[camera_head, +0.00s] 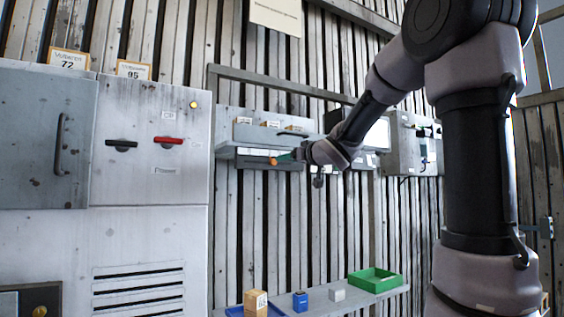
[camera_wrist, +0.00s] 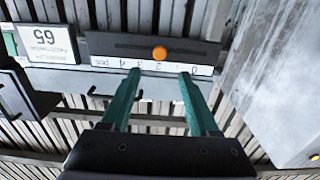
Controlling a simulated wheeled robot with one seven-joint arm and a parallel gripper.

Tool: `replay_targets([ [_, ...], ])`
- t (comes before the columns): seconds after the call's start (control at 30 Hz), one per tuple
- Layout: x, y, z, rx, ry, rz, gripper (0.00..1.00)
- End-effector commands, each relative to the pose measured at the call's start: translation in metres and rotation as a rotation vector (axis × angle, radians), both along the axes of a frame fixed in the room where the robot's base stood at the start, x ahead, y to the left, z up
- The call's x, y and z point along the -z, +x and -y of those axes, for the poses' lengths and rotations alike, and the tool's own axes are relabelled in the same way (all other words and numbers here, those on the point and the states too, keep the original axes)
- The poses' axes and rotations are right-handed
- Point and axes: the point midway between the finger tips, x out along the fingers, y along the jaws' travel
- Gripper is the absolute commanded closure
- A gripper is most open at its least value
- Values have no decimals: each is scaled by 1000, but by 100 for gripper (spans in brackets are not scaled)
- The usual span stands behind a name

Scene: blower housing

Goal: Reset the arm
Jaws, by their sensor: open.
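My arm reaches from the right side of the head view toward a grey wall unit (camera_head: 262,150). My gripper (camera_head: 283,158) is at the front of that unit, close to an orange knob. In the wrist view my gripper (camera_wrist: 160,75) shows two green fingers spread apart with nothing between them. The orange knob (camera_wrist: 159,53) sits on a dark slotted panel (camera_wrist: 205,49) with a white numbered scale strip (camera_wrist: 150,66) just beyond the fingertips. The knob also shows in the head view (camera_head: 273,161). I cannot tell whether a finger touches the panel.
A grey cabinet (camera_head: 152,140) with a red handle (camera_head: 168,140) and a black handle (camera_head: 121,143) stands at left.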

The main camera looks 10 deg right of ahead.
Motion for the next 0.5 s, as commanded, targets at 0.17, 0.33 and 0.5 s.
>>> replay_targets([
  [0.17, 0, -17, 5, 0, 0, 0, 39],
  [0.33, 0, -20, 6, 0, 0, 0, 39],
  [0.5, 0, -20, 6, 0, 0, 0, 39],
])
